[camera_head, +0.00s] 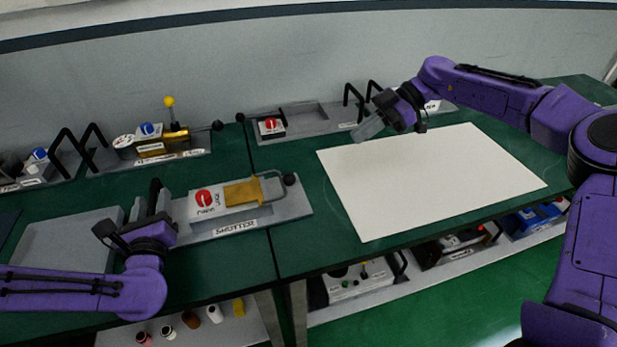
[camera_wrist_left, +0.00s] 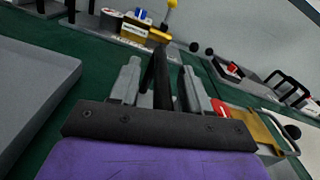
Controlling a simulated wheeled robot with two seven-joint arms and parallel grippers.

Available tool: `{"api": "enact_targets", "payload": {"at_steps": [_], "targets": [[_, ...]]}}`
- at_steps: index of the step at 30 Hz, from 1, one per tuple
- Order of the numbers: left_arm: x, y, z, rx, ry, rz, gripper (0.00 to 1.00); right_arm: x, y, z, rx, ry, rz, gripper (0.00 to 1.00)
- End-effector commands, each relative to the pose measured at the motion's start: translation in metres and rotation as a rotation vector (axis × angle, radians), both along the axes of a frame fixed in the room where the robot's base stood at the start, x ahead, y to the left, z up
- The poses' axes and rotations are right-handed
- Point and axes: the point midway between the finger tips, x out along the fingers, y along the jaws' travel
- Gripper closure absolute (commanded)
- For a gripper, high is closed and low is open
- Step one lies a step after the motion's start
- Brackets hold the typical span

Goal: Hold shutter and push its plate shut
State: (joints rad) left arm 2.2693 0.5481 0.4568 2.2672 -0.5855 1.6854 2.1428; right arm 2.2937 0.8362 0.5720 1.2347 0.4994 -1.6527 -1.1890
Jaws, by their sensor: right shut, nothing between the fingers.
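The shutter is a grey base labelled SHUTTER (camera_head: 237,228) on the green table, with a white block, a red button (camera_head: 204,198), a yellow plate (camera_head: 243,192) and a grey loop handle (camera_head: 276,180) at its right. Its yellow plate also shows in the left wrist view (camera_wrist_left: 252,124). My left gripper (camera_head: 153,206) is low at the shutter's left end. In the left wrist view, its fingers (camera_wrist_left: 161,85) stand apart on either side of a black upright handle (camera_wrist_left: 156,72), with a gap visible. My right gripper (camera_head: 366,129) is shut and empty, above the white board's left back edge.
A grey tray (camera_head: 70,245) lies left of my left gripper. A device with a yellow-knobbed lever (camera_head: 169,102) and another with a red button (camera_head: 270,126) stand at the back. A white board (camera_head: 430,185) covers the right table. Several devices sit on a lower shelf.

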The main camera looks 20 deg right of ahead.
Motion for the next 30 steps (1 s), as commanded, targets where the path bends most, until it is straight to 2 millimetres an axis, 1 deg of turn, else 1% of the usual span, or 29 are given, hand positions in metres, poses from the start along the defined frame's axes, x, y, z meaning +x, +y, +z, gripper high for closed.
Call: {"api": "enact_targets", "payload": {"at_steps": [7,9,11,18,21,24,30], "targets": [[0.001,0.000,0.002,0.000,-0.004,0.000,0.51,0.000,0.000,0.000,0.000,0.001,0.001,1.00],[-0.002,0.000,0.002,0.000,-0.004,0.000,0.51,0.000,0.000,0.000,0.000,0.001,0.001,1.00],[-0.010,0.000,0.001,0.000,-0.003,0.000,0.51,0.000,0.000,0.000,0.000,0.001,0.001,1.00],[-0.057,-0.001,0.001,-0.001,-0.001,-0.002,0.51,0.000,0.000,0.000,0.000,0.001,0.001,1.00],[-0.069,-0.001,0.001,0.000,-0.002,-0.001,0.51,0.000,0.000,0.000,0.000,0.001,0.001,1.00],[-0.074,-0.001,0.001,0.000,-0.001,-0.001,0.51,0.000,0.000,0.000,0.000,0.000,0.000,1.00],[-0.075,0.000,0.001,0.000,-0.003,0.002,0.51,0.000,0.001,0.000,0.000,0.000,0.002,1.00]]}}
